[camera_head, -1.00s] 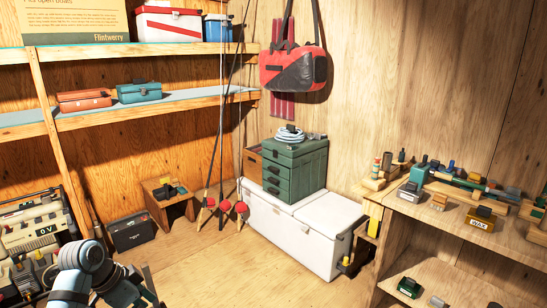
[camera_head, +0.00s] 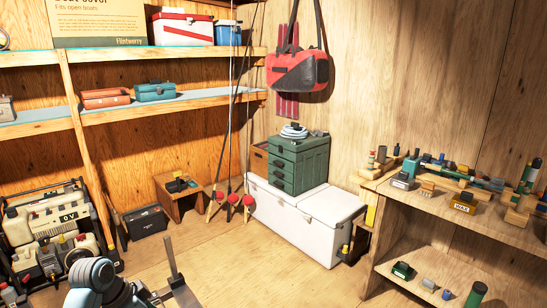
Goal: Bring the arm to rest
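My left arm comes in at the bottom left, with a rounded blue-grey joint near the bottom edge. My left gripper (camera_head: 174,272) is partly in view to the right of that joint, with one long grey finger pointing up. The rest of it is cut off by the lower edge, so I cannot tell whether it is open or shut. I see nothing held by the visible finger. It shows against the bare wooden floor (camera_head: 235,265). My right gripper is not in view.
A white cooler chest (camera_head: 300,233) carries a green drawer box (camera_head: 300,163). Fishing rods (camera_head: 233,110) lean left of it. A workbench (camera_head: 432,205) with small tackle stands right. A generator (camera_head: 60,215) and black case (camera_head: 146,221) stand left. The middle floor is clear.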

